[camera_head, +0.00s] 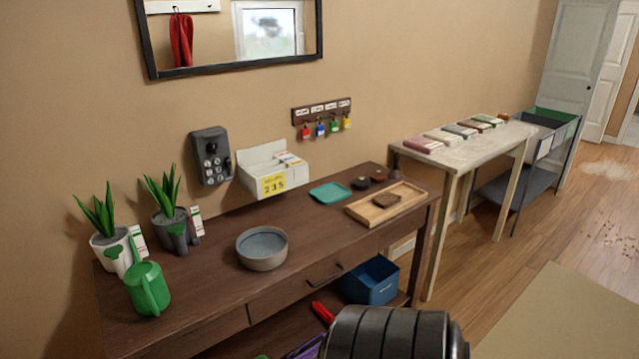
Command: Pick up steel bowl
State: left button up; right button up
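A round grey bowl (262,248), the only bowl in view and matching the steel bowl, stands upright on the dark wooden console table (215,285). It sits near the middle of the tabletop, above the drawer front. It looks empty, with a darker inside and a paler outer wall. Neither of my grippers shows in the head view, so whether they are open or shut is hidden.
A green watering can (148,290) and two potted plants (108,245) stand left of the bowl. A teal tray (330,193) and a wooden tray (386,204) lie to its right. The tabletop around the bowl is clear. A blue bin (371,282) sits below.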

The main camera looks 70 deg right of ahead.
aim_at(262, 249)
jog(key=l+z, duration=0.1)
jog(key=z, duration=1.75)
